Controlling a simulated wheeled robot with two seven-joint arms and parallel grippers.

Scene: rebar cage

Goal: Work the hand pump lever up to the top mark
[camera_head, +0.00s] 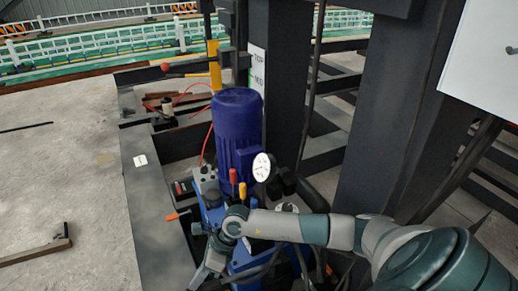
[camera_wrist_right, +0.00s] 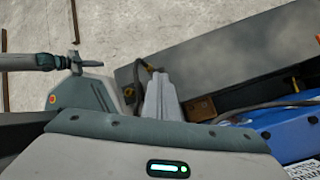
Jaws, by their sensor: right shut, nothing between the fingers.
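A rod with a red knob (camera_head: 166,67) sticks out left near a yellow upright (camera_head: 214,66); it looks like the pump lever, roughly level, but its joint is hard to make out. A white mark strip (camera_head: 257,70) reads TOP above MID; its lower part is hidden behind the blue motor (camera_head: 238,125). My right gripper (camera_head: 203,272) is low in front of the pump unit, below and well apart from the red knob. Its grey fingers show in the right wrist view (camera_wrist_right: 162,96), shut and empty. My left gripper is not in view.
A round gauge (camera_head: 263,167) and small red and yellow handles stand beside the motor. An orange-tipped handle (camera_head: 177,216) sticks out left, close to my right wrist. A dark steel column (camera_head: 388,110) rises at right. Concrete floor (camera_head: 65,150) at left is mostly open.

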